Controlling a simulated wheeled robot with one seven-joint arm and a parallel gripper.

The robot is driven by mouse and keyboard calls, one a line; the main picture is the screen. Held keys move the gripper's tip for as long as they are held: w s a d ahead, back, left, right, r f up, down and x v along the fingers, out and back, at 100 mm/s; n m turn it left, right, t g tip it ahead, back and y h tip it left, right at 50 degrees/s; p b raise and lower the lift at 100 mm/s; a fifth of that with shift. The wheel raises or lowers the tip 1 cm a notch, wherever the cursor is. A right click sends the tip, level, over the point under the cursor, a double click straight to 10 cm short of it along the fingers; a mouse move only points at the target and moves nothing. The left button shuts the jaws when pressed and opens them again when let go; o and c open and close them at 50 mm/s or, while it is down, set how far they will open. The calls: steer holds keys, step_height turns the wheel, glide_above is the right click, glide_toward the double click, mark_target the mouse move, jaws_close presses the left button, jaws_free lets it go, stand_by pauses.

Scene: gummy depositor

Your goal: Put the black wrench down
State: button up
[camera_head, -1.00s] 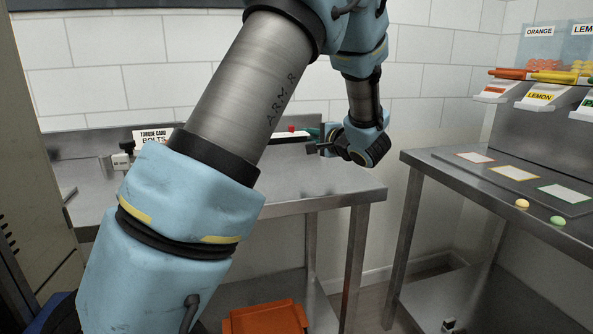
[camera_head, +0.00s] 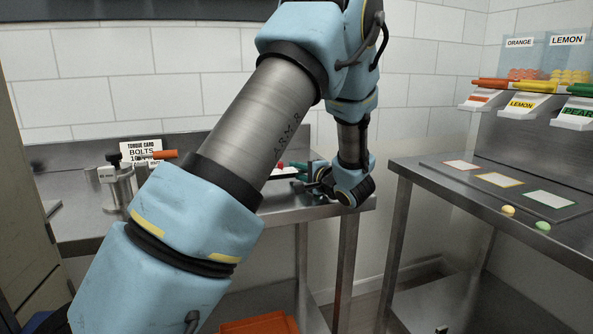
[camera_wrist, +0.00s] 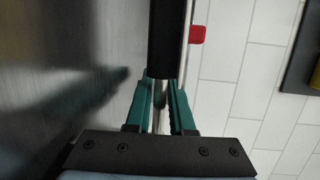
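My gripper (camera_wrist: 163,95) has green fingers, which close on either side of the thin grey part of the black wrench (camera_wrist: 167,40). The wrench's black handle reaches up and away from the fingers in the wrist view. In the head view my gripper (camera_head: 312,178) is at the right end of the steel back table (camera_head: 335,205), close to its top. The wrench is mostly hidden behind my arm there, and I cannot tell whether it touches the table.
A metal fixture (camera_head: 117,188) and an orange handle (camera_head: 165,154) are at the table's left, before a torque card (camera_head: 140,148). A red knob (camera_wrist: 197,34) is near the wrench. An orange bin (camera_head: 255,326) is below. The depositor table (camera_head: 420,172) stands right, across a gap.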

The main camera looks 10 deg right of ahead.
steer(key=o, duration=0.3)
steer(key=shift+r, duration=0.15)
steer(key=v, duration=1.2)
steer(key=shift+b, duration=0.3)
